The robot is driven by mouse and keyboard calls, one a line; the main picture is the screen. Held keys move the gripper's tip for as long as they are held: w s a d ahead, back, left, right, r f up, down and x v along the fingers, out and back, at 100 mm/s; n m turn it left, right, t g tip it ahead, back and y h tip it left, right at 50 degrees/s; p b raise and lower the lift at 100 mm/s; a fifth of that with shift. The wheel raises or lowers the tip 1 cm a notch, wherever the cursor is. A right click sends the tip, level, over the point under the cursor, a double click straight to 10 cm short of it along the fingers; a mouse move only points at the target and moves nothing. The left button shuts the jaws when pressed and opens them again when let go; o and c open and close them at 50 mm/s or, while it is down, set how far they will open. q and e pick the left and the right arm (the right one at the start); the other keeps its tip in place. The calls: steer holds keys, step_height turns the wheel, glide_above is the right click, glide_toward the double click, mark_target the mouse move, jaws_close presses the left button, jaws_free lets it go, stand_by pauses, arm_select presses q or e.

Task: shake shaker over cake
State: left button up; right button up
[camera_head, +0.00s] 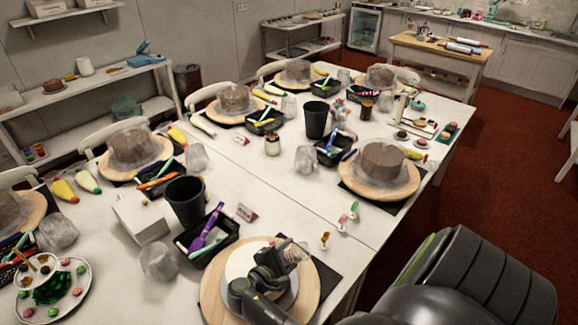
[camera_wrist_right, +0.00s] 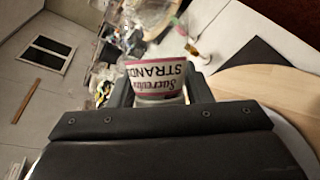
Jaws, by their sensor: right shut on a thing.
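My right gripper (camera_head: 271,273) is over the nearest cake, in the lower middle of the head view. It is shut on the shaker (camera_head: 291,252), a clear jar with a label. In the right wrist view the shaker (camera_wrist_right: 156,80) sits between the two fingers, its printed label showing upside down. The cake (camera_head: 240,262) has a smooth white top and stands on a round wooden turntable (camera_head: 212,295). My arm and gripper hide much of the cake. My left gripper does not show.
A black tray (camera_head: 232,240) with a purple spatula lies behind the turntable. A black cup (camera_head: 185,200), a white box (camera_head: 140,218) and a plastic-wrapped item (camera_head: 160,262) stand to the left. Another wrapped cake (camera_head: 381,165) is at the back right. Small decorations lie near the right table edge.

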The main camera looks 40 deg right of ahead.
steer(key=shift+w+d, duration=0.3)
steer(key=shift+w, duration=0.2)
steer(key=shift+r+n+h, duration=0.1)
steer(key=shift+n+h, duration=0.2)
steer(key=shift+r, duration=0.1)
